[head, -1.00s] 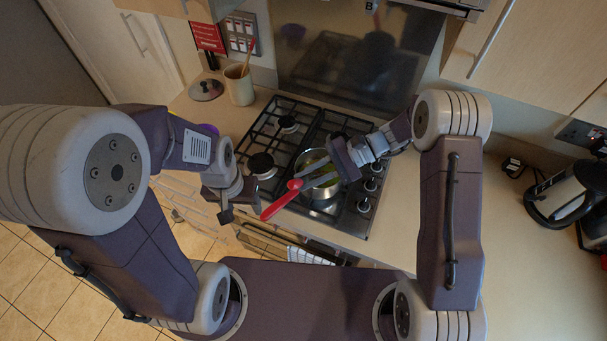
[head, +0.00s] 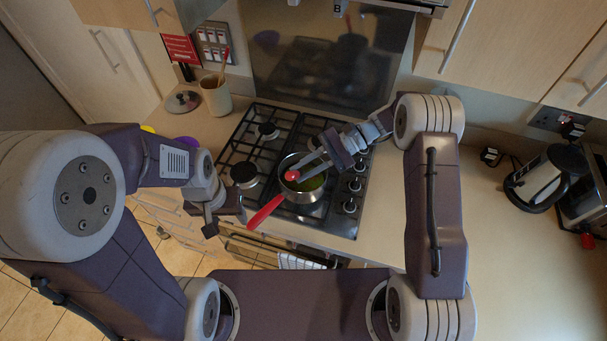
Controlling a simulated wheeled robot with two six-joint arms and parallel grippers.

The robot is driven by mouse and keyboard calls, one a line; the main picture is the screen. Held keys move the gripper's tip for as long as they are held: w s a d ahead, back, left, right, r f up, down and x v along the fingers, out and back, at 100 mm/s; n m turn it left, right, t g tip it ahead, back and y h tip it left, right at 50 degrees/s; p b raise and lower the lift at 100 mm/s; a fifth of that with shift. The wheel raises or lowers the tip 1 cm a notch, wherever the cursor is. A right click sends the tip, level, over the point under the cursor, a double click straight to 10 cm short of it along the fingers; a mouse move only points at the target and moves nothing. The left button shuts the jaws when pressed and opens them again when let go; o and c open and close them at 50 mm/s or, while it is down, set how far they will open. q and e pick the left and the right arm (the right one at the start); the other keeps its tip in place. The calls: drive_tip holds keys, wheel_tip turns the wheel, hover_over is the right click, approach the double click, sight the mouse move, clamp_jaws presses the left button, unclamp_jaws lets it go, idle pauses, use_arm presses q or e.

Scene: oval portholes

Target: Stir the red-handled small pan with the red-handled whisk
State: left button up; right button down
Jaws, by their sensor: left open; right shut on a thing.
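The small pan (head: 316,194) stands on the front of the hob, with green contents inside. Its red handle (head: 264,213) points toward me and to the left. My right gripper (head: 300,172) reaches over the pan from the right, shut on the red-handled whisk. Only the rounded red end of the whisk (head: 291,176) shows at the fingertips, above the pan's left part. The whisk's wires are hidden, so I cannot tell how deep they reach. My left gripper (head: 226,213) is open and empty, left of the pan handle and apart from it.
The black gas hob (head: 232,150) has free burners left of and behind the pan. A utensil pot (head: 216,97) and a lid (head: 183,101) stand at the back left. A kettle (head: 541,183) is at the far right. The right worktop (head: 510,270) is mostly clear.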

drive_tip(key=shift+w+a, duration=0.7)
drive_tip(key=shift+a, duration=0.2)
drive_tip(key=s, duration=0.1)
drive_tip(key=s+a, duration=0.1)
drive_tip(key=s, duration=0.1)
drive_tip(key=shift+s, duration=0.3)
drive_tip(key=shift+w+d, duration=0.1)
drive_tip(key=shift+w, duration=0.3)
idle(0.6)
drive_tip(key=shift+r, duration=0.1)
